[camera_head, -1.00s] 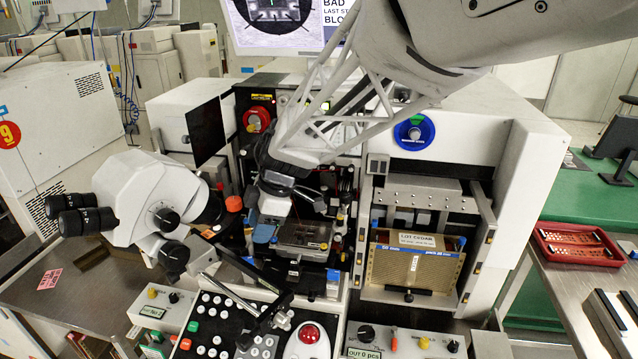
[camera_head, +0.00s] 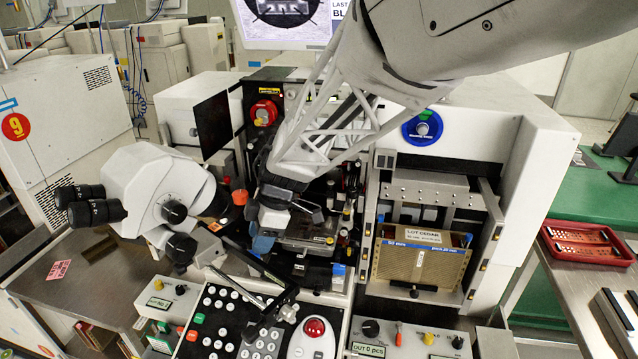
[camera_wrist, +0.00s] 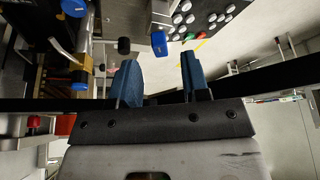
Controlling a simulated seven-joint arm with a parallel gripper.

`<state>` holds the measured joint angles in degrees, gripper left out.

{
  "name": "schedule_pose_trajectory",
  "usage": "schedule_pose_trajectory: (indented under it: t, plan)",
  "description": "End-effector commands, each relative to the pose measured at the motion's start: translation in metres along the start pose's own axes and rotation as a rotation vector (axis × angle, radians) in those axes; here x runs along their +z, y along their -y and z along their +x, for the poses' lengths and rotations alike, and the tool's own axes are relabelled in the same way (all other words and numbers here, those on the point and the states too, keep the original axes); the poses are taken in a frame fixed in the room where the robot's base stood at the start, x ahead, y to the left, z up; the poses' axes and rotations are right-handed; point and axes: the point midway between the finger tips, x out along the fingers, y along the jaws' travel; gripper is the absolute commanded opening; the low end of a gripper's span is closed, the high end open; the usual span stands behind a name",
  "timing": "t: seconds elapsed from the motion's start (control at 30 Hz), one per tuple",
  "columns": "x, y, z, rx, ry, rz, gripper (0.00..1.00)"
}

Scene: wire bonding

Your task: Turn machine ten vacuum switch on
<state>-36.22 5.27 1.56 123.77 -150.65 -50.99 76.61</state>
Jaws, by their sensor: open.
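My gripper (camera_head: 262,244) hangs in front of the work area of the white bonding machine (camera_head: 545,125), right of the microscope head (camera_head: 150,190). In the wrist view its two blue fingers (camera_wrist: 160,78) are apart with nothing held between them. I cannot tell which control is the vacuum switch. My arm hides part of the machine's front.
A button panel (camera_head: 215,320) with a red trackball (camera_head: 315,328) lies below my gripper. The microscope's black eyepieces (camera_head: 85,205) stick out left. A brown magazine (camera_head: 420,262) stands in the right bay. A red tray (camera_head: 585,242) lies on the right table.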

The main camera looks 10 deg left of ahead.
Motion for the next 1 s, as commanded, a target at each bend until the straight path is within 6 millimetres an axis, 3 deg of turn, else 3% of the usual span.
schedule_pose_trajectory:
  t: [0.3, 0.7, 1.0]
  plan:
    - [0.000, 0.000, 0.030, 0.000, 0.000, 0.000, 0.43]
    - [0.000, 0.000, 0.035, 0.001, 0.000, 0.000, 0.43]
    - [0.000, 0.000, 0.035, 0.001, 0.000, 0.000, 0.00]
